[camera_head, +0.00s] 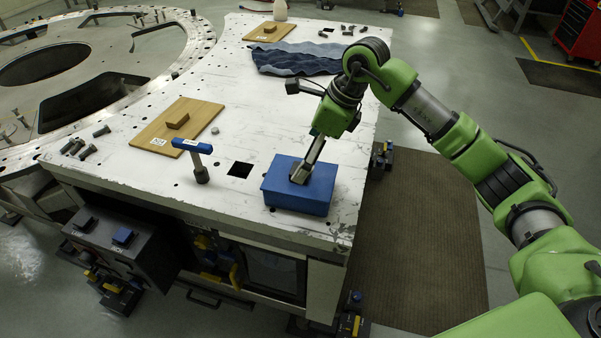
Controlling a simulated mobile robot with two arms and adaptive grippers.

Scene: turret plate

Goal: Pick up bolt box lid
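The blue bolt box (283,199) sits near the front right corner of the white plate. Its blue lid (277,171) appears to be on it, and I see no gap. My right gripper (299,175) comes down from the upper right, with its fingertips at the top of the lid near its middle. The fingers hide whatever part of the lid is under them. I cannot tell whether they are closed on it. My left gripper is not in view.
The white plate (215,100) carries a blue-handled tool (193,145) standing left of the box. A wooden board with a small block (178,119), several loose bolts (77,148) and a dark blue cloth (297,58) lie farther off. A square hole (240,169) is just left of the box.

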